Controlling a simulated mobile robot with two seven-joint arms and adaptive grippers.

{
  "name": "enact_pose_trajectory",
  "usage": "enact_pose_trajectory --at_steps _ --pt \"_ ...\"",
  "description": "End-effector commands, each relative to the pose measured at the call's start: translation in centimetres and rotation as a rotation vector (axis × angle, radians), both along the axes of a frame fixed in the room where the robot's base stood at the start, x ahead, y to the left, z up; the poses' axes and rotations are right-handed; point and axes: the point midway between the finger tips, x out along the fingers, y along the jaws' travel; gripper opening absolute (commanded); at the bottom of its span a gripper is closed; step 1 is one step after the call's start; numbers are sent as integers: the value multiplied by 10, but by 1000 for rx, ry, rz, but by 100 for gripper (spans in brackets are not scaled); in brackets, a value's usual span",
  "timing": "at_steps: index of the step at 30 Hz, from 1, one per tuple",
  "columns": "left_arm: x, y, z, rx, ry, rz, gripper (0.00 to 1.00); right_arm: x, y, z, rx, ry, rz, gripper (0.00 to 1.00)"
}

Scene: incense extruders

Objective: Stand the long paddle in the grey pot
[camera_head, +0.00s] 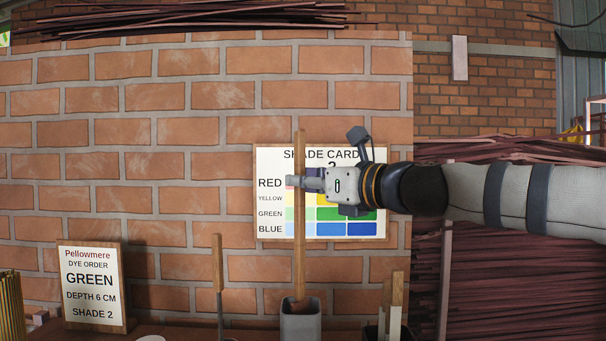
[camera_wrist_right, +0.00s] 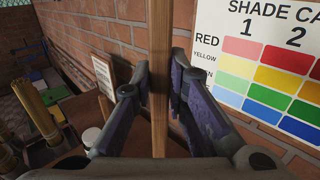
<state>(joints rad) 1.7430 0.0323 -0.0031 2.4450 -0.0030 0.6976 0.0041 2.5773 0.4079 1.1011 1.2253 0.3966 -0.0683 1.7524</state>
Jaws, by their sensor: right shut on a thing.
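The long paddle (camera_head: 299,240) is a tall, thin wooden strip standing upright in front of the brick wall. My right gripper (camera_head: 298,183) comes in from the right and is shut on its upper part. In the right wrist view, the paddle (camera_wrist_right: 159,60) runs upright between the two fingers (camera_wrist_right: 162,92). The grey pot (camera_head: 300,325) stands at the bottom of the head view, directly below the paddle. The paddle's lower end meets the pot's mouth in the picture; I cannot tell how deep it sits inside. My left gripper is not in view.
A shade card (camera_head: 268,226) stands behind my right gripper. An order sign (camera_head: 92,285) reads green, depth 6 cm, shade 2. A thin wooden stick (camera_head: 218,262) stands left of the pot, and another wooden piece (camera_head: 397,290) stands to its right. Dark red stick bundles (camera_head: 520,270) fill the right.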

Motion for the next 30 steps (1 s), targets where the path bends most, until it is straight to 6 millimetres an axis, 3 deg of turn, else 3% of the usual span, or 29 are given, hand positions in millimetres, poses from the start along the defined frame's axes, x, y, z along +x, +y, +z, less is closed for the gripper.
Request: enact_pose_trajectory --at_steps 12,13,15,16,25,30 --pt "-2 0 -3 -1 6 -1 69 2 0 -4 1 -2 -2 0" --pt "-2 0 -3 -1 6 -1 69 2 0 -4 1 -2 -2 18" --pt "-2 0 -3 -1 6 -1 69 2 0 -4 1 -2 -2 34" --pt "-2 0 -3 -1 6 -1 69 2 0 -4 1 -2 -2 37" --pt "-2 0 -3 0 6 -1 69 0 -2 -5 1 -1 -2 37" --pt "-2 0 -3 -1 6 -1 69 -23 -26 -3 3 -1 -3 37"
